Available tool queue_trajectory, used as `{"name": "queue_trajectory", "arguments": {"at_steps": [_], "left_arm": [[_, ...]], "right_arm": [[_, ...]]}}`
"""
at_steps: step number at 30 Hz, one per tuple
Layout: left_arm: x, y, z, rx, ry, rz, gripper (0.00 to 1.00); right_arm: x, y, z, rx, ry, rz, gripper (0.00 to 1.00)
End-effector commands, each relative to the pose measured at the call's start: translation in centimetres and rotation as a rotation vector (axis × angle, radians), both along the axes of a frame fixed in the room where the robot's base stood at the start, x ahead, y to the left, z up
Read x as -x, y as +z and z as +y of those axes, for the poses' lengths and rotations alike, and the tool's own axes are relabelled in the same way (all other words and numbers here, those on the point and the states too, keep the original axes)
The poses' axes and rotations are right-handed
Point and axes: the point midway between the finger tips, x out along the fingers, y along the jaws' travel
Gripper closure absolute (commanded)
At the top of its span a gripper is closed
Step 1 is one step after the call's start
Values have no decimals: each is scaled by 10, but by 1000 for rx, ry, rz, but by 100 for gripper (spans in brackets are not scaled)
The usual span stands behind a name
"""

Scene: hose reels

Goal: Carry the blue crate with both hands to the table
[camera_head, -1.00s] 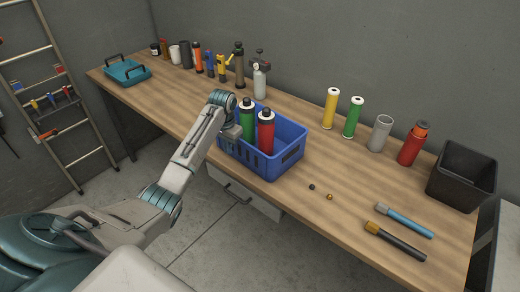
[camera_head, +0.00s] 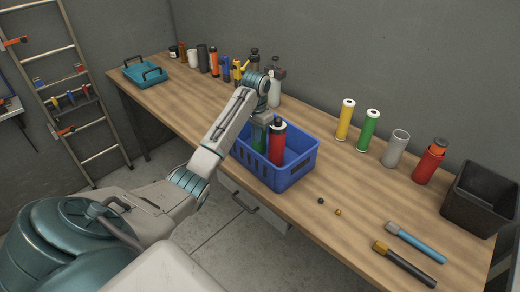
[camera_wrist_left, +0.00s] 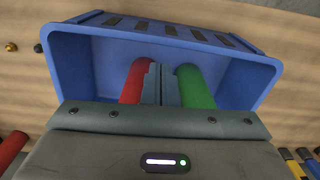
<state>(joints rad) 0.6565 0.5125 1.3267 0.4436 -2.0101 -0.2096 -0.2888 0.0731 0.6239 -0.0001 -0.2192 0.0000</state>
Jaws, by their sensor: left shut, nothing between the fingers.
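The blue crate (camera_head: 299,171) stands on the wooden table (camera_head: 350,190) at its front edge. A green bottle (camera_head: 259,139) and a red bottle (camera_head: 277,147) stand in it. My left arm reaches over the crate's left side, with the gripper's fingers hard to make out in the head view. In the left wrist view, my left gripper (camera_wrist_left: 161,72) is shut and empty. It appears over the crate's inside, between the red bottle (camera_wrist_left: 132,85) and the green bottle (camera_wrist_left: 196,88). I cannot tell if it touches them. My right gripper is not in view.
Several bottles and cylinders line the table's back. A teal tray (camera_head: 146,74) is at the far left. A black bin (camera_head: 480,200) and two rods (camera_head: 404,264) are at the right. The tabletop right of the crate is mostly clear.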

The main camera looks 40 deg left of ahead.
Motion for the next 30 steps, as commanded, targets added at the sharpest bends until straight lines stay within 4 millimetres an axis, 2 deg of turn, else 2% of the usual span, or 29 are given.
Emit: {"name": "queue_trajectory", "arguments": {"at_steps": [4,7,8,9,13,19,24,30], "left_arm": [[0,-18,0,0,0,1,100],[1,-33,0,0,0,1,100],[1,-32,0,2,0,4,100],[1,-39,-1,2,0,4,100],[1,-63,-1,3,-1,4,100],[1,-90,0,1,0,2,100],[1,-98,-1,0,-1,0,100],[1,-99,0,0,-1,0,100]], "right_arm": [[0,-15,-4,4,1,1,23],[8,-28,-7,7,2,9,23],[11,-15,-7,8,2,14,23],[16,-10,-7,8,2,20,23],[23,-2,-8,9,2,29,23],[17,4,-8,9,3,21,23],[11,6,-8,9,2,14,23],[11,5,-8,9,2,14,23]]}}
